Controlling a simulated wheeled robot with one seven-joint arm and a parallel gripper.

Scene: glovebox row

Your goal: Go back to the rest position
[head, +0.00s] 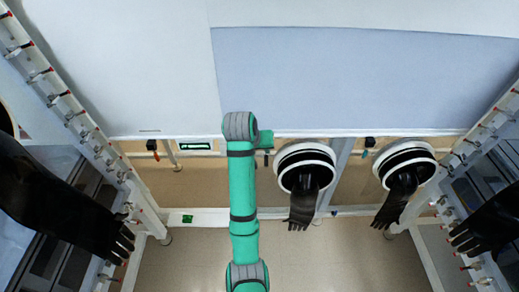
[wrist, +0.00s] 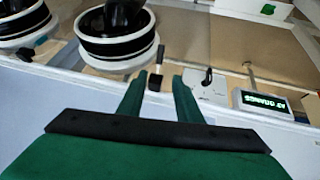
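My gripper (wrist: 159,77) shows in the wrist view as two green fingers standing apart, with a gap between them. A black-ended handle (wrist: 155,80) shows in that gap. I cannot tell whether it lies between the fingers or beyond them; the fingers do not visibly touch it. In the head view my teal arm reaches up from the bottom centre and bends right at the glovebox front, where the gripper end (head: 265,141) is small and partly hidden. No held object shows.
The glovebox front has two white-ringed glove ports (head: 305,153) (head: 406,152) right of my arm, with black gloves hanging. A lit display (wrist: 265,103) is to the right in the wrist view. Frames with red-tipped fittings (head: 70,112) stand at both sides. Floor (head: 330,262) is clear below.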

